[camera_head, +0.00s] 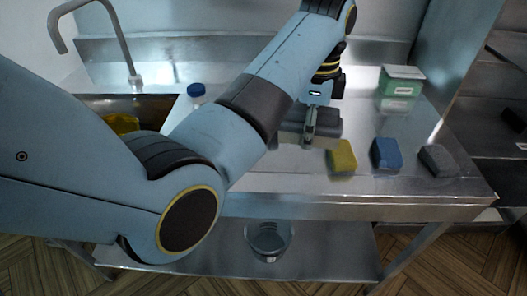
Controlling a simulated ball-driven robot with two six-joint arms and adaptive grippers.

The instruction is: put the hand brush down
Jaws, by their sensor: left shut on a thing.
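My left arm comes in from the left and crosses over the steel counter. My left gripper (310,132) points down at the counter, shut on the hand brush (328,122). The brush shows as a dark grey block, partly hidden behind the fingers. It is low over the counter top; I cannot tell if it touches the steel. My right gripper is not in view.
On the steel counter (260,183), a yellow sponge (341,158), a blue sponge (386,154) and a dark grey pad (438,160) lie to the right. A green and white box (400,84) stands behind them. A blue-capped bottle (196,91) is left. A metal pot (268,240) sits on the lower shelf.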

